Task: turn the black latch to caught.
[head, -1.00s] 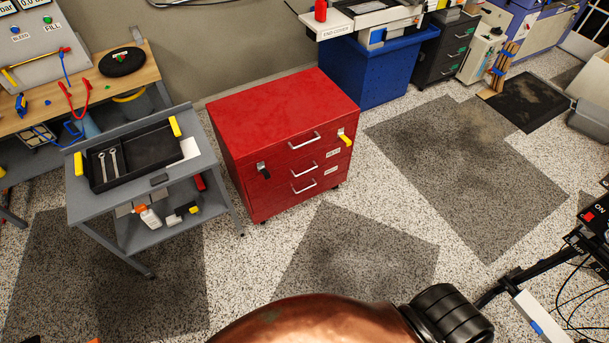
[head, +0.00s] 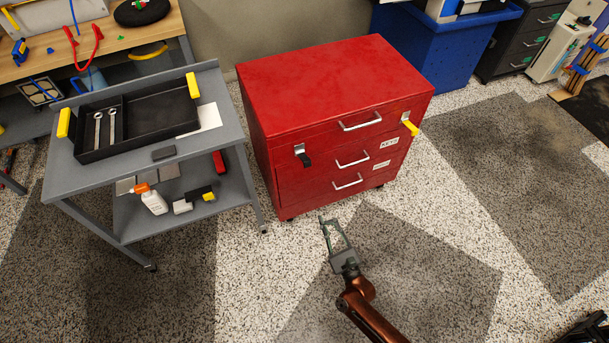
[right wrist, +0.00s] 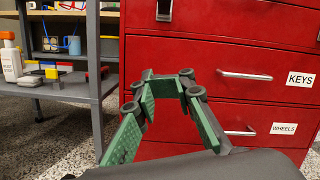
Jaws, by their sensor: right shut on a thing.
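The black latch (head: 304,158) sits on the front of the red cabinet (head: 335,90), at its upper left. Its black handle hangs below a silver plate, tilted a little to the right. The lower end of the latch also shows at the top edge of the right wrist view (right wrist: 164,10). My right gripper (head: 330,218) is in front of the cabinet, below the latch and apart from it. Its green fingers (right wrist: 167,88) stand partly apart, and I make out nothing held between them. My left gripper is not in view.
A yellow latch (head: 411,128) sits at the cabinet's upper right. Silver drawer handles (head: 352,161) stick out from the front. A grey cart (head: 100,180) with a black tray (head: 85,157) stands close on the left. The floor before the cabinet is clear.

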